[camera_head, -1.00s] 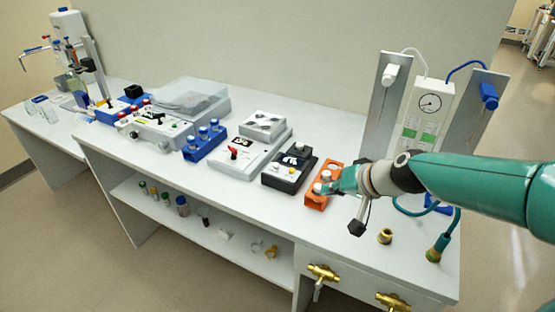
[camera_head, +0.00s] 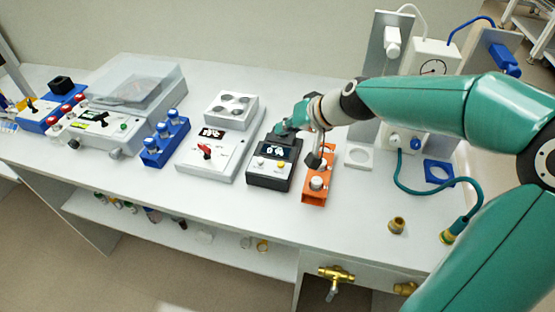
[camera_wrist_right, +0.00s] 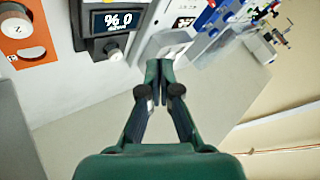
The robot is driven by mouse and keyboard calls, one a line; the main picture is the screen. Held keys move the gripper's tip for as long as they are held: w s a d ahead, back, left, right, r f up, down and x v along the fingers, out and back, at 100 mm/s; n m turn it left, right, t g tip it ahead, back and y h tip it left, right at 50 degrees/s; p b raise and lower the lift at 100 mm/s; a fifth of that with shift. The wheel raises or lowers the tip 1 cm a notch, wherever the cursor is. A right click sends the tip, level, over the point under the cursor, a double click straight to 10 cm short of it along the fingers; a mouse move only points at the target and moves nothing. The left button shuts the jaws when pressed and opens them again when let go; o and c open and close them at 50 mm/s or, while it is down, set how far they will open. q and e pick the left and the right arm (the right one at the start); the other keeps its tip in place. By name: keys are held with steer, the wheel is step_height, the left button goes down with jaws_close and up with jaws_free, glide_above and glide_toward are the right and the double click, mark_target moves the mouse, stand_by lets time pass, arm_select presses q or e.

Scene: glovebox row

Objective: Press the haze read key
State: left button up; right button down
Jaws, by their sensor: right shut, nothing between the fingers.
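The black instrument (camera_head: 268,180) stands on the bench, with a lit display (camera_head: 276,150) reading a percent sign and a digit. Its front panel carries a white key (camera_head: 260,162) and a yellow key (camera_head: 281,166). I cannot read which is the haze read key. My right gripper (camera_head: 283,131) is shut and empty, over the back edge of the black instrument, behind its keys. The right wrist view shows the closed fingertips (camera_wrist_right: 159,68) apart from the display (camera_wrist_right: 118,20) and a pale round part (camera_wrist_right: 112,51) of that instrument. My left gripper is out of view.
An orange rack (camera_head: 313,200) with vials stands right of the black instrument, close beneath my right wrist. A grey device with a red switch (camera_head: 205,151) and a blue vial rack (camera_head: 154,158) stand to the left.

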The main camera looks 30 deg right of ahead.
steer(key=w, duration=0.1)
steer(key=b, duration=0.6)
glide_above(283, 164)
step_height(283, 164, down, 8)
steer(key=shift+r, duration=0.1)
arm_select(q)
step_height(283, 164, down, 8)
steer(key=b, duration=0.2)
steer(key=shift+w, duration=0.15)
arm_select(e)
steer(key=shift+f, duration=0.7)
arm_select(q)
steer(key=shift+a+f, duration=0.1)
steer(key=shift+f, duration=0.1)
arm_select(e)
steer(key=shift+f, duration=0.1)
arm_select(q)
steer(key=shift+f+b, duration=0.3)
steer(key=shift+b, duration=0.05)
arm_select(e)
steer(key=shift+f, duration=0.2)
